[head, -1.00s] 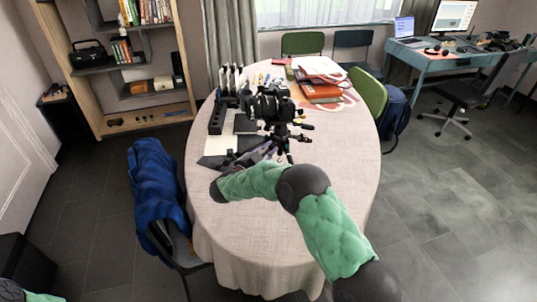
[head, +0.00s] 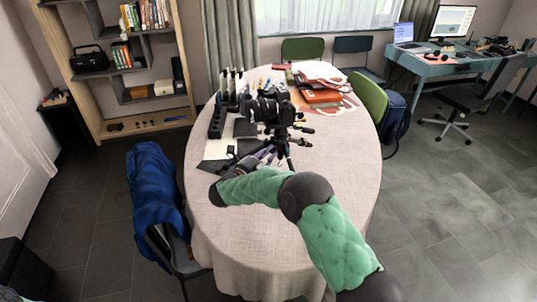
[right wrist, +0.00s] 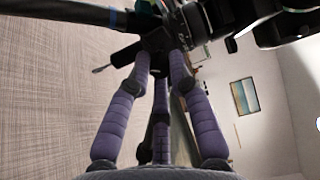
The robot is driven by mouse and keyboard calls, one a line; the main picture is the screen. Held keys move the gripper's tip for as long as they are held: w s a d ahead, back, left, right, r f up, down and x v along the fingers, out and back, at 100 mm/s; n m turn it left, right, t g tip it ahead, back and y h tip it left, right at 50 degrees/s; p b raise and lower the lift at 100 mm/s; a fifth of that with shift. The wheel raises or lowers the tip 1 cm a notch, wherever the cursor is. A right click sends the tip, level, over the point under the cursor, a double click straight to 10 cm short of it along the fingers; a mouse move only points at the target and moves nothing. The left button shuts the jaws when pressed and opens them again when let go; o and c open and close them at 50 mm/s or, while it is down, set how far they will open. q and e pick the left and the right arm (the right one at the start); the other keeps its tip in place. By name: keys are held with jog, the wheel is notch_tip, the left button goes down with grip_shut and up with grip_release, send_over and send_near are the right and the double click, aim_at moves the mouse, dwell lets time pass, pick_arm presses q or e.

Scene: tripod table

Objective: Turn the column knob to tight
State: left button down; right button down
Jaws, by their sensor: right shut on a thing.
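A black camera (head: 268,108) stands on a small black tripod (head: 285,148) on the round table, in the head view. My right gripper (head: 272,150), with purple fingers, reaches in from the left of the tripod, low beside its column. In the right wrist view the fingers (right wrist: 157,62) come together on a small dark part under the tripod head. That is where the column knob sits; the fingertips hide most of it, and its turn cannot be read. A dark lever sticks out to the left there. My left gripper is out of view.
The table (head: 225,235) has a pale cloth, bare at the front and right. A black rack (head: 217,118) stands left of the camera. Red books and papers (head: 320,93) lie behind it. A chair with a blue jacket (head: 155,190) stands at the left.

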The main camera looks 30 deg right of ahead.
jog(key=shift+a+f, duration=0.1)
jog(key=shift+f, duration=0.05)
jog(key=c, duration=1.1)
grip_release()
jog(key=shift+w, duration=0.1)
jog(key=v, duration=1.2)
